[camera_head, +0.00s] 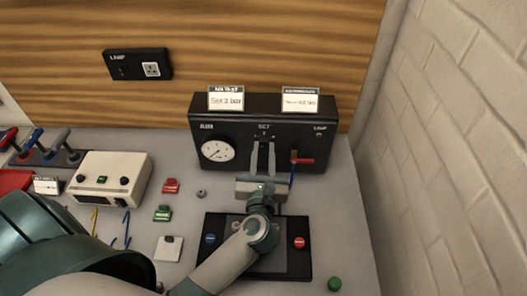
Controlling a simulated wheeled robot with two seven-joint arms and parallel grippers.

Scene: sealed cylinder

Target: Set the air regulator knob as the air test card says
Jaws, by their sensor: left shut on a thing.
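The black air panel (235,171) stands at the back of the bench, with a white round gauge (217,149) under the label AIR. The gauge's needle position is too small to read surely. The air test card (226,99) on top appears to read "Set 2 bar". My left gripper (263,146) reaches up to the panel below the label SET, its fingers shut on the regulator knob, which they mostly hide. The knob's angle cannot be told. My right gripper is not in view.
A second card (300,100) stands on the panel's right; a red-handled valve (302,160) sits below it. A black plate (292,262) with blue and red buttons lies under my forearm. A beige box (110,179) and small parts are at left; a brick wall bounds the right.

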